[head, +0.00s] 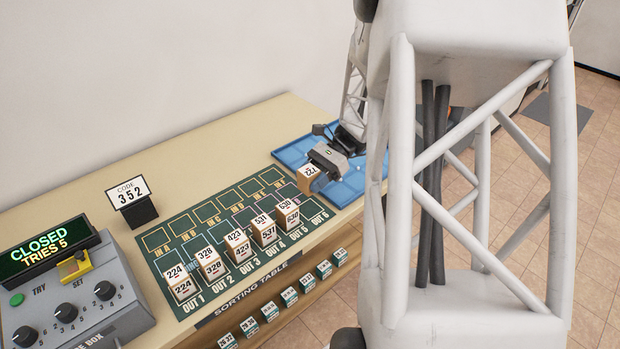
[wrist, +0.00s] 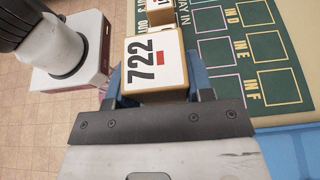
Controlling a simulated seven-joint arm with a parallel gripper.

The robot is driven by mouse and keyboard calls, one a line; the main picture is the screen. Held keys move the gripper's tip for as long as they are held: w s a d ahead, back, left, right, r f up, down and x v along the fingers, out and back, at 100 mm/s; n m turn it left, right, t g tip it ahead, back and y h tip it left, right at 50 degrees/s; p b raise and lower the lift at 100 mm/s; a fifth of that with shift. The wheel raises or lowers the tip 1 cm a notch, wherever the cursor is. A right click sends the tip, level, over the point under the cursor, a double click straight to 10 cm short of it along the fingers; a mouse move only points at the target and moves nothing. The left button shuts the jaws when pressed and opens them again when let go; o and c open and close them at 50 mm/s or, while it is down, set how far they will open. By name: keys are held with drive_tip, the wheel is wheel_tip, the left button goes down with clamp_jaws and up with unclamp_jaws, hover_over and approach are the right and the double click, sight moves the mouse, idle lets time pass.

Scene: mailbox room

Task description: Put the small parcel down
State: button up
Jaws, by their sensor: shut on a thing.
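The small parcel, a tan block with a white top reading 722 and a small red mark, is in my gripper. It shows in the head view (head: 308,175) and in the wrist view (wrist: 157,60). My gripper (head: 322,163) is shut on it, with a blue finger on each side in the wrist view (wrist: 156,88). In the head view the parcel is by the near-left edge of the blue tray (head: 290,153), near the right end of the green sorting mat (head: 215,226). I cannot tell whether its underside touches anything.
Several numbered parcels (head: 237,244) stand in OUT 1 to OUT 5; OUT 6 (head: 316,218) looks empty. The IN squares (head: 206,211) look empty. A code sign reading 352 (head: 128,192) and a grey dial box (head: 80,300) stand at left.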

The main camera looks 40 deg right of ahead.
drive_tip(key=shift+f, duration=0.15)
drive_tip(key=shift+f, duration=3.25)
drive_tip(key=shift+f, duration=0.25)
